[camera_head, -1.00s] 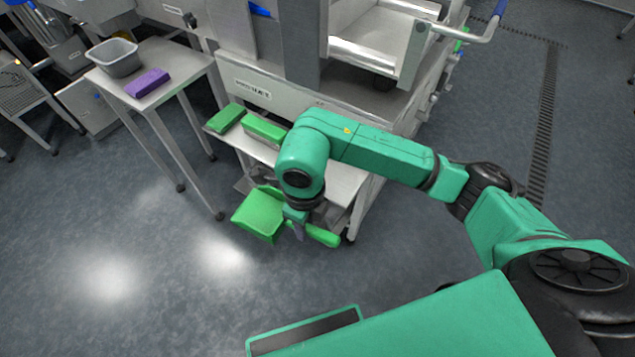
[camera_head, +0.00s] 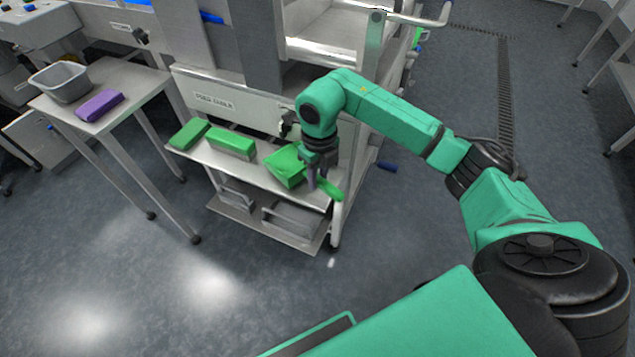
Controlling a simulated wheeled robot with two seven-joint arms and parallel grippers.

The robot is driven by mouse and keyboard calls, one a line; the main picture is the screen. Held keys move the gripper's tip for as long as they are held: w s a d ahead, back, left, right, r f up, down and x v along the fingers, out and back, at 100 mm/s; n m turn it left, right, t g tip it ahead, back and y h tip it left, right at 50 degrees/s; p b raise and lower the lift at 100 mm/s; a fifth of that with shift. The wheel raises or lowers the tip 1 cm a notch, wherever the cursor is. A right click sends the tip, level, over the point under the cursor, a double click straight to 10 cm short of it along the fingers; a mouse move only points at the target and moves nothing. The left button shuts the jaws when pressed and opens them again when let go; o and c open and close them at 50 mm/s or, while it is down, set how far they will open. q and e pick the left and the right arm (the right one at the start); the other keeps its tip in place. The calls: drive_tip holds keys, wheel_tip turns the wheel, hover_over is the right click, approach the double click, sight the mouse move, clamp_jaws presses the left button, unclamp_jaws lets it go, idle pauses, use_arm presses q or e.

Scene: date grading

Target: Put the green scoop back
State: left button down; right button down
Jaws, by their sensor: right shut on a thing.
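The green scoop (camera_head: 284,166) is at the right end of a low metal shelf (camera_head: 262,178), with its handle (camera_head: 330,191) pointing right and toward me. My right gripper (camera_head: 313,184) is shut on the scoop between its pan and its handle. The scoop shows over the shelf top; I cannot tell whether it touches it. My left gripper is not in view.
A green block (camera_head: 190,134) and a green brush-like piece (camera_head: 231,143) lie on the shelf to the left of the scoop. A side table holds a grey tub (camera_head: 62,84) and a purple block (camera_head: 99,105). The floor in front is clear.

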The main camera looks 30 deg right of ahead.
drive_tip(key=shift+f, duration=1.3)
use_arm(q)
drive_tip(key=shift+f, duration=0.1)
use_arm(e)
drive_tip(key=c, duration=0.7)
unclamp_jaws()
drive_tip(key=shift+f, duration=0.1)
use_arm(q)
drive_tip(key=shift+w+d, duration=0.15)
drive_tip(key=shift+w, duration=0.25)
